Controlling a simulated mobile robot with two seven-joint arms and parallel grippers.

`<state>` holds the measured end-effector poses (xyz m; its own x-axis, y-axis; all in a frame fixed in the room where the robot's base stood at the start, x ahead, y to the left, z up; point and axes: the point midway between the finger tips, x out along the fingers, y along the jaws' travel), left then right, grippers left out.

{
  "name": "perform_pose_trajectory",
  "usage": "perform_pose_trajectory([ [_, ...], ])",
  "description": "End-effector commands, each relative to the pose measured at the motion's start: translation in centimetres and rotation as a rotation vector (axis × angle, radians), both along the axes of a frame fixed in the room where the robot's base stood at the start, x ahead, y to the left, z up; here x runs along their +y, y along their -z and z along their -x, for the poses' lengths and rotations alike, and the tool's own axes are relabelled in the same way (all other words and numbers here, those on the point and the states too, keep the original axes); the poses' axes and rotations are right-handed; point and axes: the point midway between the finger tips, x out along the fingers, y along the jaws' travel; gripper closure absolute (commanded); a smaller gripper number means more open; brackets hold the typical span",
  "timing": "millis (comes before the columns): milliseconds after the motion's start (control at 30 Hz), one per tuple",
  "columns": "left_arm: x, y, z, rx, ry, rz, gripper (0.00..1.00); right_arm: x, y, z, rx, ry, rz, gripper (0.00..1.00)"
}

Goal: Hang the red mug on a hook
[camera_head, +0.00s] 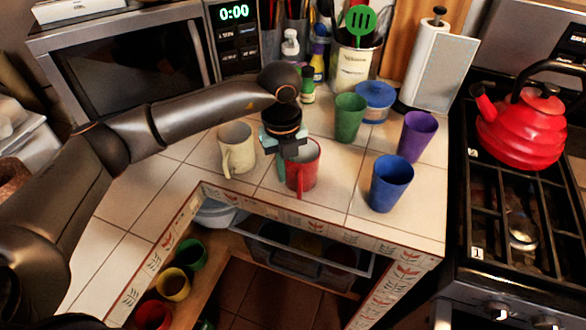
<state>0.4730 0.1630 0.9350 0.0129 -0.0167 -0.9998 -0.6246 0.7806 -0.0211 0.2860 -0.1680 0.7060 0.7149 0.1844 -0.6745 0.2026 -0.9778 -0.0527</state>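The red mug (309,178) stands upright on the white tiled counter, with its handle toward the front. My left arm reaches in from the left, and my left gripper (287,154) is at the mug's left rim. The gripper's dark body covers part of the mug's back left side. A teal strip shows along the mug's left edge, but I cannot tell how both fingertips sit or whether they grip. No hook can be made out. My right gripper is not in view.
A cream mug (237,150) stands close on the left. Green (350,118), purple (417,137) and blue (390,184) cups stand to the right. A microwave (130,65) is behind my arm. A red kettle (522,128) sits on the stove. More cups are below the counter, including a yellow one (173,285).

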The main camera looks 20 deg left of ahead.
Motion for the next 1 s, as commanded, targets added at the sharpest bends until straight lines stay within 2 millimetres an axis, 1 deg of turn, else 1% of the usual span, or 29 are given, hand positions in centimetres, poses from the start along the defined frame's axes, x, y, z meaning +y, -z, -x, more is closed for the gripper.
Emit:
perform_pose_trajectory([
  [167, -0.1, -1.0, -0.1, -0.005, 0.000, 0.003, 1.00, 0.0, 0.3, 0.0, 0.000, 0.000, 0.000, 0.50],
  [267, -0.1, -2.2, -0.2, -0.007, 0.000, 0.002, 1.00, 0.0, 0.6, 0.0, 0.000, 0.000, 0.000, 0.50],
  [333, -0.1, -3.4, -0.1, -0.008, 0.001, 0.003, 1.00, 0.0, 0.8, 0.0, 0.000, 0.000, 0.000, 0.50],
  [467, -1.0, -6.0, 2.1, -0.009, 0.007, 0.003, 1.00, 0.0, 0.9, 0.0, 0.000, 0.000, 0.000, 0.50],
  [600, -2.0, -9.3, 4.7, -0.010, 0.008, 0.002, 1.00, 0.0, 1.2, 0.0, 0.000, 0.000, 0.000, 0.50],
  [700, -3.0, -10.2, 7.3, -0.006, 0.010, 0.001, 1.00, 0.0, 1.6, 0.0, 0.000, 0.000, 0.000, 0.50],
  [800, -3.8, -11.3, 9.3, -0.007, 0.008, 0.001, 1.00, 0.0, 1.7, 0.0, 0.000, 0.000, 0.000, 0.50],
  [900, -4.5, -12.1, 10.9, -0.005, 0.006, 0.001, 1.00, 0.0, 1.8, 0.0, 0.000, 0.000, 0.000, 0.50],
  [1000, -5.0, -12.6, 11.9, -0.005, 0.003, 0.001, 1.00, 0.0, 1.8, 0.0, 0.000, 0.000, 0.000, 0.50],
])
